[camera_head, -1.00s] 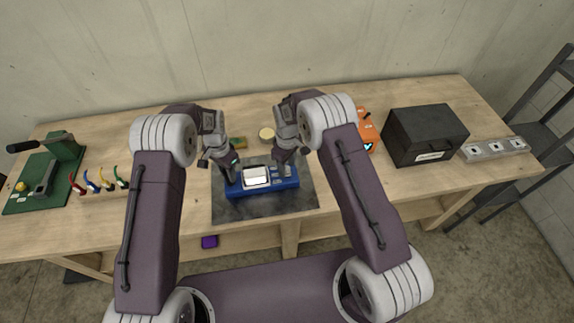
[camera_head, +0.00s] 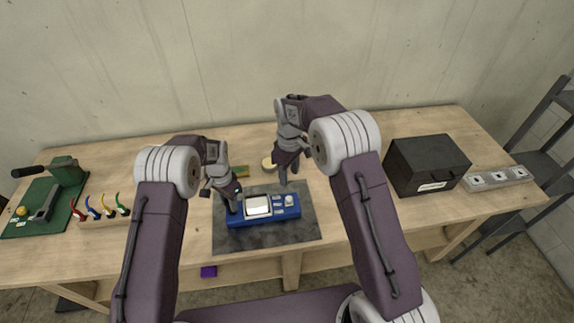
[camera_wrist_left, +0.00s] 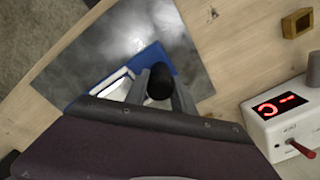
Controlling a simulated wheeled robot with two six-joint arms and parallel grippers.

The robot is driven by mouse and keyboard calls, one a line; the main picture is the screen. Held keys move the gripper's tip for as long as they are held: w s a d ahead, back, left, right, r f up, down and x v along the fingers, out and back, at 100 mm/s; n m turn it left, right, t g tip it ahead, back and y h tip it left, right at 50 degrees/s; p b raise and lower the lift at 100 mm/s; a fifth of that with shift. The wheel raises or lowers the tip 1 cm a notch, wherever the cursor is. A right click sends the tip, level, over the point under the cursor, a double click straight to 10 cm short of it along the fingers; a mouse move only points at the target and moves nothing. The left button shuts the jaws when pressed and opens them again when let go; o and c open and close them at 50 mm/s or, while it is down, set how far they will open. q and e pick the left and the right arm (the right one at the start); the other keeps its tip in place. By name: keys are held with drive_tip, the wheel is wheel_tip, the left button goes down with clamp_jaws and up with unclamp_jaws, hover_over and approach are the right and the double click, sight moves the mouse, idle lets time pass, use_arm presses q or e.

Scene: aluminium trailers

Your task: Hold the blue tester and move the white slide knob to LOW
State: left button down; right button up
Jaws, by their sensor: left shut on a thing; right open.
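The blue tester (camera_head: 240,221) lies on a dark grey mat (camera_head: 300,230) at the middle of the bench, with a pale screen on its top. A small white knob (camera_head: 289,199) shows near its right end; its setting and the LOW label are too small to read. My right gripper (camera_head: 289,177) is open and empty, above and behind the tester's right end, apart from the knob.
A black box (camera_head: 425,165) and a grey strip of sockets (camera_head: 497,178) stand at right. A white device with a red display (camera_wrist_left: 285,110) shows in the left wrist view. The mat's front is clear.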

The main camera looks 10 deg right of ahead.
use_arm(q)
drive_tip(key=c, duration=1)
unclamp_jaws()
drive_tip(key=shift+o, duration=0.2)
